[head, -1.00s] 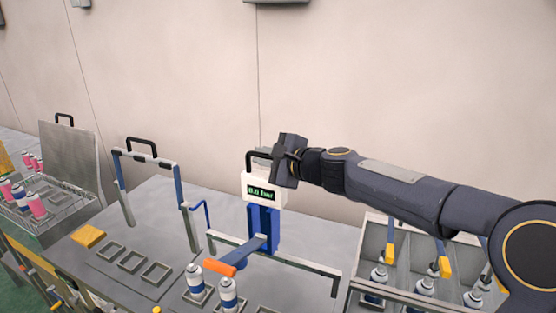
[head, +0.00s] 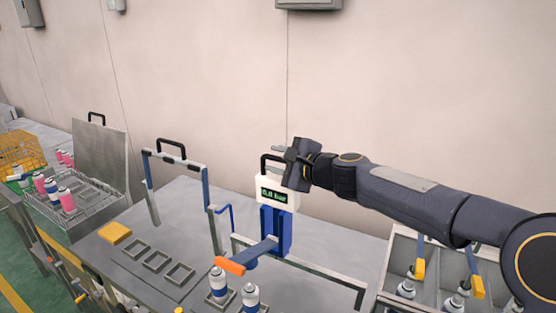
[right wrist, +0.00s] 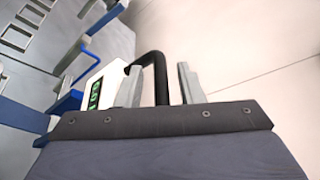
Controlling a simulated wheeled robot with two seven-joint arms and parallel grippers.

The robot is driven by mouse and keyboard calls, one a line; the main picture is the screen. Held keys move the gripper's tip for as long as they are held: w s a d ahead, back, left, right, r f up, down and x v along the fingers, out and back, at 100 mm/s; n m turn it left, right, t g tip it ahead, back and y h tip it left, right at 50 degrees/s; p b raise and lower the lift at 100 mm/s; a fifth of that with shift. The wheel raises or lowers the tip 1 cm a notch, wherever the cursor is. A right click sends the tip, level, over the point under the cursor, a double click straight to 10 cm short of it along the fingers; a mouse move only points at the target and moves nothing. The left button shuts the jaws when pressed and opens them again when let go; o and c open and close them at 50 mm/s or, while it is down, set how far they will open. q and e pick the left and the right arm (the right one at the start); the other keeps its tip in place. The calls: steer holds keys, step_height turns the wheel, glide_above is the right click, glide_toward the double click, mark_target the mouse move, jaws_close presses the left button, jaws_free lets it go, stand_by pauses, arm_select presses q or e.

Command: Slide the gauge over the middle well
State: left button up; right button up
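The gauge (head: 275,194) is a white box with a green readout on a blue upright, with a black handle on top and an orange-tipped lever (head: 230,266) in front. It rides on a grey rail (head: 325,275). My right gripper (head: 288,155) is at the handle. In the right wrist view the fingers (right wrist: 160,85) stand apart, one on each side of the black handle (right wrist: 160,75), with a gap at the right finger. White-and-blue cans (head: 219,284) (head: 250,298) stand in wells before the rail. Which well is the middle one under the gauge is unclear. My left gripper is out of view.
Several empty square wells (head: 156,260) and a yellow block (head: 114,232) lie left on the bench. A blue-and-grey frame (head: 178,153) stands beside the gauge. A divided bin (head: 398,248) with cans is at right, and a rack (head: 90,195) of pink cans at far left.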

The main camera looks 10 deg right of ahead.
steer(key=b+v, duration=0.1)
steer(key=v, duration=0.6)
steer(key=shift+s+d, duration=0.2)
steer(key=shift+s, duration=0.15)
steer(key=shift+s, duration=0.1)
steer(key=s+d+f+n+g+h, duration=0.1)
steer(key=s+f+n, duration=0.4)
steer(key=s, duration=0.6)
steer(key=s+d+f+n+g+h, duration=0.2)
steer(key=s+d+f+n, duration=0.3)
steer(key=s+f, duration=0.4)
steer(key=s+d+f+n+g+h, duration=0.2)
steer(key=s+f, duration=0.5)
steer(key=s, duration=0.6)
steer(key=d+n+g, duration=0.1)
steer(key=n+g, duration=0.1)
steer(key=n, duration=0.1)
steer(key=shift+n, duration=0.3)
